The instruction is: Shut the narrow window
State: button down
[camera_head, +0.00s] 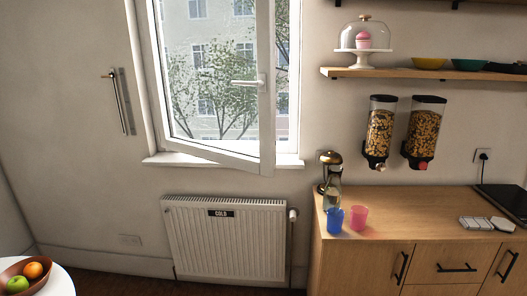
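The narrow window (266,120) is a white-framed casement in the upper middle of the view. Its sash stands ajar, swung into the room, with its right edge out in front of the frame and its left side near the frame. A gap with the outdoors showing lies between the sash and the right jamb (296,80). A white lever handle (248,83) sits on the sash's right stile and points left, about level. The window's top is cut off by the picture edge. My gripper is not in view.
A white radiator (225,245) stands below the sill (285,160). At right, a wooden counter (400,205) holds blue and pink cups (335,220) and a coffee maker. A shelf (420,74) and cereal dispensers are above. A fruit bowl (14,270) is at lower left.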

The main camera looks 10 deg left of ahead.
aim_at(265, 164)
jog(key=u, duration=0.25)
jog(key=i, duration=2.25)
jog(key=u, duration=0.35)
